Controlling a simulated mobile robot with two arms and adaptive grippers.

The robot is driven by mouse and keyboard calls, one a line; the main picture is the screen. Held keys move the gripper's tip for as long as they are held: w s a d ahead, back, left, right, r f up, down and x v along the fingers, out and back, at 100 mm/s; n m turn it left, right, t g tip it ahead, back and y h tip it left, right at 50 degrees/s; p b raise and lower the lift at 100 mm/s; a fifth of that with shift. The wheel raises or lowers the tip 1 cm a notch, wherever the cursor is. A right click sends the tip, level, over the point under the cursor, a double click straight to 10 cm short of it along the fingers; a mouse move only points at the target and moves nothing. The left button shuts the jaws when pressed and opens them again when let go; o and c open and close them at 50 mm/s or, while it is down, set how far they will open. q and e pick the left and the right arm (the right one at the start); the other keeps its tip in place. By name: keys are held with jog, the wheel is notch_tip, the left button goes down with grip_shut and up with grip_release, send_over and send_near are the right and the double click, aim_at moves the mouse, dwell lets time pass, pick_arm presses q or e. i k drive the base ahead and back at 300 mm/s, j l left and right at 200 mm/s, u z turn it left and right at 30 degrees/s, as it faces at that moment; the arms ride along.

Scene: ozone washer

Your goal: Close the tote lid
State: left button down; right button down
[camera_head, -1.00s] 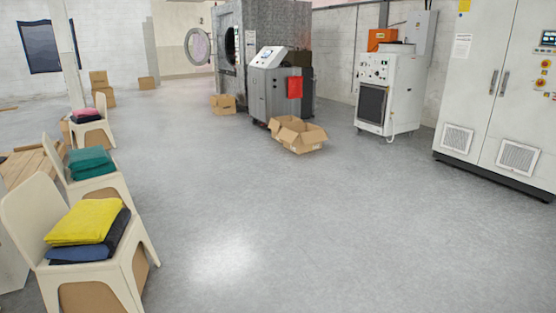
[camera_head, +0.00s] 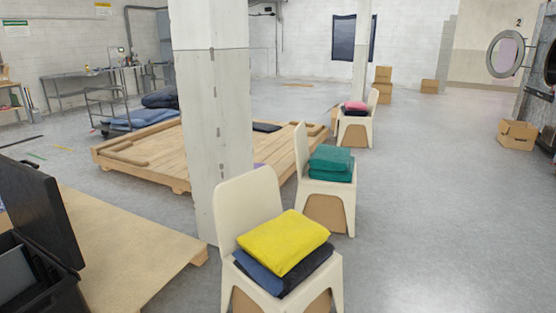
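A black tote (camera_head: 38,285) stands at the lower left edge of the head view, partly cut off by the frame. Its black lid (camera_head: 42,212) is raised and stands steeply open above the tote. Something grey (camera_head: 14,272) shows inside the tote's opening. Neither of my grippers is in view, so their state and their place relative to the lid are hidden.
A low wooden platform (camera_head: 135,245) lies beside the tote. A white pillar (camera_head: 212,130) rises behind it. White chairs with folded cloth, the nearest (camera_head: 250,200) bearing yellow cloth (camera_head: 283,240), stand in a row. The floor at right (camera_head: 430,200) is clear.

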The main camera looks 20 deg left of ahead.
aim_at(31, 197)
jog(key=i+j+u, duration=0.2)
jog(key=u, duration=0.25)
jog(key=i+u, duration=0.6)
jog(key=u, duration=0.25)
jog(key=i+u, duration=0.4)
jog(key=i+l+u, duration=0.15)
jog(key=u, duration=0.3)
jog(key=i+l+u, duration=0.2)
jog(key=l+u, duration=0.25)
jog(key=j, duration=0.1)
